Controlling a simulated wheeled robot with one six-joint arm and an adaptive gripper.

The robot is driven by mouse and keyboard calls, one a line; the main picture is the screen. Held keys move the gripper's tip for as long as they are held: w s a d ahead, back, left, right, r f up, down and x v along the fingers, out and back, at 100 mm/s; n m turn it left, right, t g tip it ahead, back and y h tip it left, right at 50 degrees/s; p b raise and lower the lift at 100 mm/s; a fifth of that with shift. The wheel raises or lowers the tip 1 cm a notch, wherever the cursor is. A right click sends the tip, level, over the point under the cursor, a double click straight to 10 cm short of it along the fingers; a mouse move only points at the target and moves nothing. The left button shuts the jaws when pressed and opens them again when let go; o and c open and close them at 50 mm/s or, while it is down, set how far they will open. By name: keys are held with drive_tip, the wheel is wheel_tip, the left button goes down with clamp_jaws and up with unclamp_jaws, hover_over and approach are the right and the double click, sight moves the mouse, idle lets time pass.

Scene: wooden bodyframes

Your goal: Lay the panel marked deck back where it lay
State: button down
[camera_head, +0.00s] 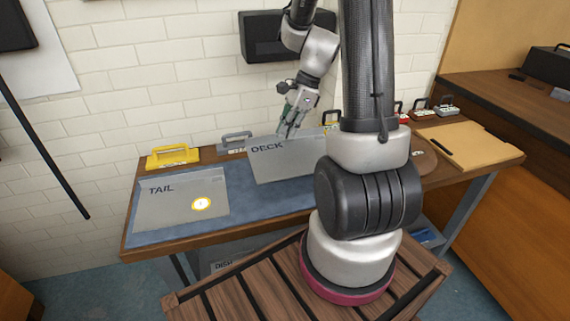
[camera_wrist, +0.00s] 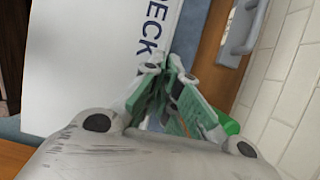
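The deck panel (camera_head: 282,165) is a pale grey sheet with dark DECK lettering. It sits skewed over the blue mat (camera_head: 185,236) and looks tilted up, with its right part hidden behind my arm. My gripper (camera_head: 287,134) is at its far edge. In the wrist view the panel (camera_wrist: 85,60) fills the left side, and the green-padded fingers (camera_wrist: 170,72) are close together at its edge beside the lettering, apparently pinching it. The fingers hide the exact contact. The tail panel (camera_head: 178,203) lies flat on the mat at the left, with a round yellow-and-white mark.
A yellow-handled tool (camera_head: 173,156) and a grey-handled one (camera_head: 235,142) stand along the bench's back edge. The brick wall rises close behind the bench. Some bare mat shows between the two panels.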

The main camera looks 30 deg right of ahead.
wheel_tip(320, 180, down, 8)
drive_tip(key=shift+s+f, duration=0.1)
drive_tip(key=shift+f, duration=0.1)
drive_tip(key=shift+f, duration=0.1)
drive_tip(key=c, duration=1.6)
unclamp_jaws()
drive_tip(key=shift+c, duration=0.2)
drive_tip(key=w+v, duration=0.1)
drive_tip(key=v, duration=1)
drive_tip(key=s+a+r+n+t+h, duration=0.1)
drive_tip(key=s+a+r+n, duration=0.3)
drive_tip(key=s+r+n, duration=0.4)
drive_tip(key=s+a+r+n+t+h, duration=0.2)
drive_tip(key=s+r+n, duration=0.6)
drive_tip(key=n, duration=0.5)
drive_tip(key=shift+s+a+r+h, duration=0.45)
drive_tip(key=shift+a+h, duration=0.25)
drive_tip(key=shift+a, duration=0.2)
